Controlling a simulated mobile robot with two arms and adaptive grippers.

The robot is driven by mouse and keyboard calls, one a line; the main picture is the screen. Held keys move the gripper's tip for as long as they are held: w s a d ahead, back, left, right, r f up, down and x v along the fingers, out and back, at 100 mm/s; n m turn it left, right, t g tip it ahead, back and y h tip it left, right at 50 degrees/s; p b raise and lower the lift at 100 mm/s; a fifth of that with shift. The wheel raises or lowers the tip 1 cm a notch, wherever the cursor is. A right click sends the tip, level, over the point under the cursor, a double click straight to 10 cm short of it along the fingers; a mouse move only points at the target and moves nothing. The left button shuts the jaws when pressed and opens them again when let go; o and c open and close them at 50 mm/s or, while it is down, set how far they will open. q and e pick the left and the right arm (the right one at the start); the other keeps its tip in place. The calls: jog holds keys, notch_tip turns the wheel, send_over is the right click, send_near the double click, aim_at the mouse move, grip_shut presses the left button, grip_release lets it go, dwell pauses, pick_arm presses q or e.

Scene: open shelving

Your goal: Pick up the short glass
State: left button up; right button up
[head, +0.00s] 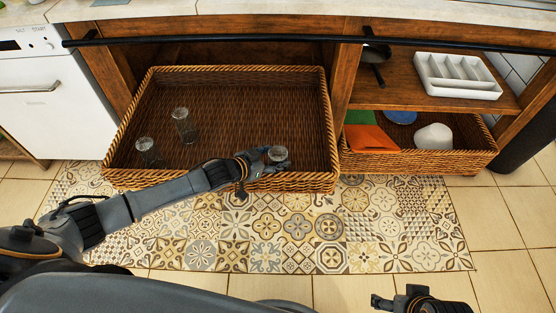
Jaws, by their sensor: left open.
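The short glass (278,154) stands in the large wicker basket, near its front right. It is clear and its lower part is hard to see. My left gripper (263,157) reaches in over the basket's front rim and is open at the left side of this glass. I cannot tell whether the fingers touch it. Two other clear glasses stand in the left part of the basket: a taller one (183,125) and one nearer the front (148,152). My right gripper (405,300) shows at the bottom edge, away from the basket; its jaw state is unclear.
The large wicker basket (225,74) sits in the open shelving below a black rail (300,40). A smaller basket (420,165) at right holds cloths and dishes, with a white cutlery tray (456,76) above. A white dishwasher (45,110) stands left. Patterned mat (300,240) lies in front.

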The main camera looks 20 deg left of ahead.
pick_arm(q)
jog(key=shift+x, duration=1)
jog(key=c, duration=1.1)
pick_arm(e)
jog(key=shift+v, duration=1.15)
pick_arm(q)
jog(key=shift+o, duration=0.2)
jog(key=shift+r, duration=0.1)
pick_arm(e)
jog(key=shift+d, duration=0.1)
